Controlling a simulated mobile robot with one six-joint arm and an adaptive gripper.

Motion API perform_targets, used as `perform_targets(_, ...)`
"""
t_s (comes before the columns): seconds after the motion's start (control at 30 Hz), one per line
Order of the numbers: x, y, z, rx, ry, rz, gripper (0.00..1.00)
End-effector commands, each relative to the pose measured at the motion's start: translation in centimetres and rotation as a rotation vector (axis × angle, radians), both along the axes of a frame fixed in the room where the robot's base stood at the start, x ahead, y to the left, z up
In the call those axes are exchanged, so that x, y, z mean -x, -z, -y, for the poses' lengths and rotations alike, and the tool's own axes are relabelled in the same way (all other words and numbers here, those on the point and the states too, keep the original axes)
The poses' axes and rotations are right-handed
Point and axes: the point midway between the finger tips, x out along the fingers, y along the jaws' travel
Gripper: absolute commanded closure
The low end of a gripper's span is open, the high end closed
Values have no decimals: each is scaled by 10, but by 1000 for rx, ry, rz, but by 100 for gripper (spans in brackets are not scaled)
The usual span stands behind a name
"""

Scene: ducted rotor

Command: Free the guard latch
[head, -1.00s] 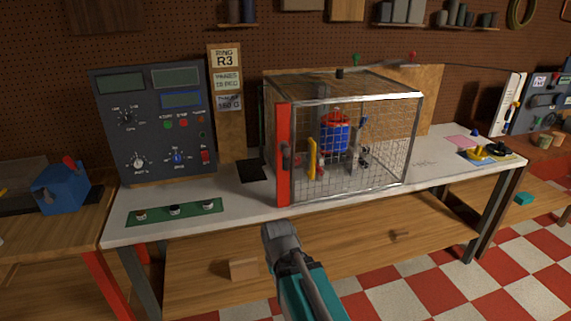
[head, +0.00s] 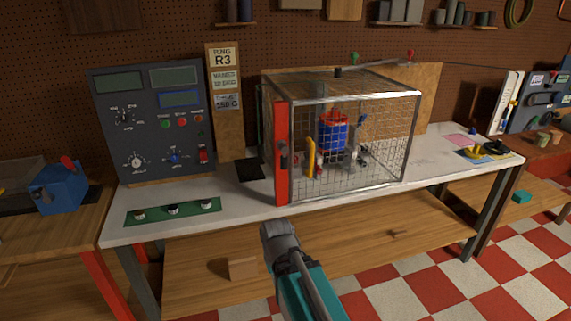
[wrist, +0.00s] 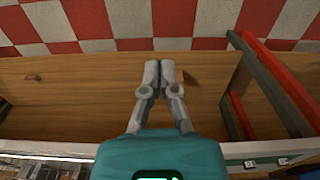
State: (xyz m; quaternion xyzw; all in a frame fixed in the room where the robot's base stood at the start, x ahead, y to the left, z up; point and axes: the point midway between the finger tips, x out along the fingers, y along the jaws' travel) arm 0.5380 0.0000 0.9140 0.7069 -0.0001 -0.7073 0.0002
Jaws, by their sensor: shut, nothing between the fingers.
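The wire-mesh guard cage (head: 370,98) stands on the bench, with a red upright post (head: 282,185) at its front left. A small dark piece (head: 284,157) on this post looks like the latch; its exact position is too small to tell. A yellow handle-like bar (head: 311,158) stands just right of the post. A blue and red rotor unit (head: 333,134) shows behind the mesh. My gripper (wrist: 160,68) is shut and empty in the wrist view, above the wooden lower shelf and clear of the latch. In the head view my arm reaches up in front of the bench.
A control panel (head: 150,115) stands left of the cage. A green strip with knobs (head: 172,212) lies at the bench's front left. A small wooden block (head: 242,269) is on the lower shelf (head: 370,247). The bench top (head: 440,166) right of the cage is partly clear.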

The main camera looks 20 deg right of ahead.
Motion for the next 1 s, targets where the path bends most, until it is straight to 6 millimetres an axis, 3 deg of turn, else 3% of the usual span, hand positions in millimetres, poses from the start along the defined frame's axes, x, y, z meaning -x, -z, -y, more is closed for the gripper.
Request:
perform_targets(0.23,0,0,0,0,0,0,98)
perform_targets(0.47,-5,-1,-2,-33,-24,23,55)
perform_targets(0.63,-21,-5,-9,-132,-99,107,27)
perform_targets(0.77,-41,-15,-16,-241,-182,229,27)
perform_targets(1.0,-87,-50,-18,-405,-311,552,27)
